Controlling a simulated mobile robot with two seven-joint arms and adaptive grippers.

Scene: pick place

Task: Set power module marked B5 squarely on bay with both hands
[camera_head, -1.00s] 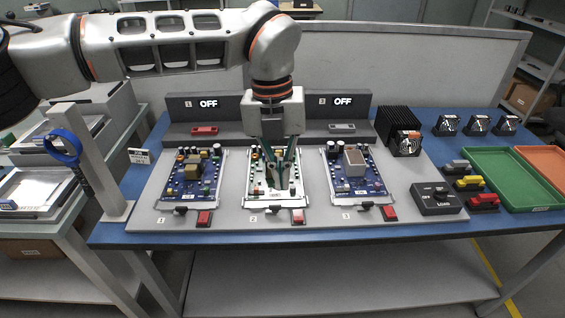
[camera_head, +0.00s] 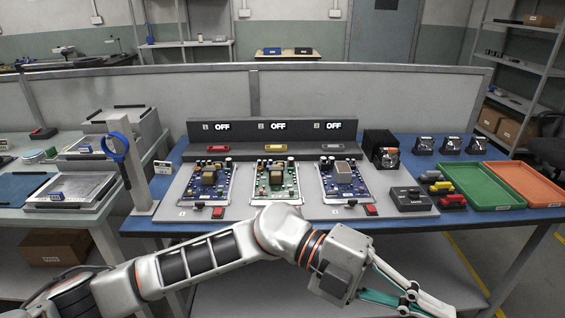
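Three circuit boards stand on the grey base plate: a blue board (camera_head: 207,182) at the left, a green one (camera_head: 275,181) in the middle, and a blue one (camera_head: 342,181) at the right. No B5 mark is readable, so I cannot tell which thing is the module. Behind them a dark panel (camera_head: 300,133) shows three OFF displays. My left gripper (camera_head: 424,301) is low in front of the table, right of centre, away from the boards. Its teal-lined fingers point right; their gap is unclear. My arm hides the front of the middle position. My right gripper is not in view.
A black finned block (camera_head: 380,146) and a dark control box (camera_head: 409,199) stand right of the boards. Green (camera_head: 470,188) and orange (camera_head: 527,182) trays lie further right. A blue ring (camera_head: 115,146) on a post stands at left. A side cart holds a tray (camera_head: 75,190).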

